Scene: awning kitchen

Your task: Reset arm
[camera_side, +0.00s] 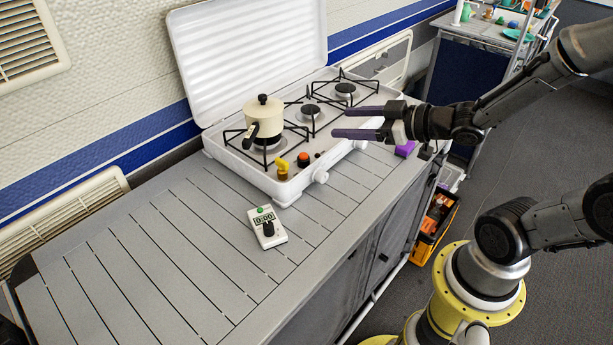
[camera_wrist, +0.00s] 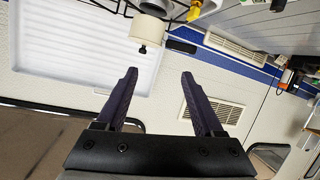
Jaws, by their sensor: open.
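My gripper (camera_side: 345,122) is open and empty in the side view, with two dark purple fingers pointing left. It hangs in the air near the front right part of the white camping stove (camera_side: 240,172). In the wrist view the two fingers (camera_wrist: 159,75) stand apart with nothing between them. A cream pot (camera_side: 262,118) with a dark knob sits on the stove's left burner. The pot also shows upside down in the wrist view (camera_wrist: 147,30), beyond the fingertips.
A white timer (camera_side: 267,228) reading 0:00 lies on the slatted grey counter (camera_side: 130,245). A purple block (camera_side: 405,149) is at the counter's right end. The counter's left half is clear.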

